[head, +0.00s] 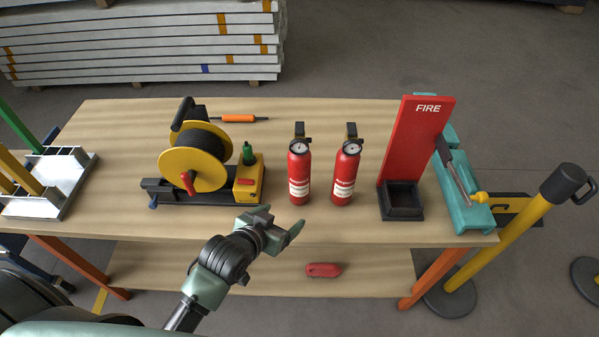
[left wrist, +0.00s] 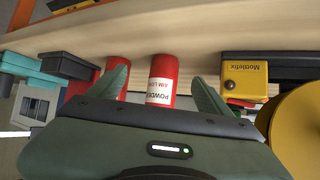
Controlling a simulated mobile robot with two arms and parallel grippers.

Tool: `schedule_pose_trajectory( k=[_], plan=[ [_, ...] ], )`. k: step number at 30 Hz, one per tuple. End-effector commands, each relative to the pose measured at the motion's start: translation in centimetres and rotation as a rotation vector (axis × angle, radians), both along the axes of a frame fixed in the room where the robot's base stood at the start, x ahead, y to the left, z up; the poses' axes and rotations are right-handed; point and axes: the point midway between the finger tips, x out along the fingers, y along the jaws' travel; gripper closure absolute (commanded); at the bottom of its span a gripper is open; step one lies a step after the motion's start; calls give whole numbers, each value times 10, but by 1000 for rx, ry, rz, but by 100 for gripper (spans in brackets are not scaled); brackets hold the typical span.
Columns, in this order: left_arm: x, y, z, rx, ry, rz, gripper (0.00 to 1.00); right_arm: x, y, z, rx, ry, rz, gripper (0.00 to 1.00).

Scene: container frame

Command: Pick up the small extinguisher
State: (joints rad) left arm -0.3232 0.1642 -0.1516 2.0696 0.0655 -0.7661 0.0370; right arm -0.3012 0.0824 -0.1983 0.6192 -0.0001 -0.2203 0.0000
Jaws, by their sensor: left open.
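Two small red fire extinguishers stand upright side by side on the wooden table (head: 330,225): a left one (head: 299,172) and a right one (head: 345,172). They look alike, each with a black top, a gauge and a white label. My left gripper (head: 280,222) is open and empty at the table's front edge, in front of and a little left of the left extinguisher, apart from it. In the left wrist view one extinguisher (left wrist: 161,82) shows between the fingers, and the other (left wrist: 82,85) is partly hidden behind a finger. My right gripper is not in view.
A cable reel (head: 195,160) with a yellow box (head: 249,180) stands left of the extinguishers. A red FIRE stand (head: 415,145) with a black base is at the right, beside a teal case (head: 465,205). An orange-handled tool (head: 240,118) lies behind. A red item (head: 323,270) lies on the lower shelf.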

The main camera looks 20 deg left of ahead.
Motion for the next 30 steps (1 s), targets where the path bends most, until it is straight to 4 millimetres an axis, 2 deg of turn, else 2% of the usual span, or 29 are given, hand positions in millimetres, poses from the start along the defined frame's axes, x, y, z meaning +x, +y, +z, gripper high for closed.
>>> schedule_pose_trajectory(
  k=[3,10,17,24,30],
  plan=[
    [24,-1,7,-21,-90,-3,21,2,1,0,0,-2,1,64],
    [59,-4,18,-51,-211,-6,21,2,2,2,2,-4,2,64],
    [81,-7,12,-52,-218,-7,21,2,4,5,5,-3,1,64],
    [114,-6,3,-52,-215,-6,21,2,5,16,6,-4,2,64],
    [127,-10,-4,-52,-215,-8,21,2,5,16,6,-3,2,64]
  ],
)
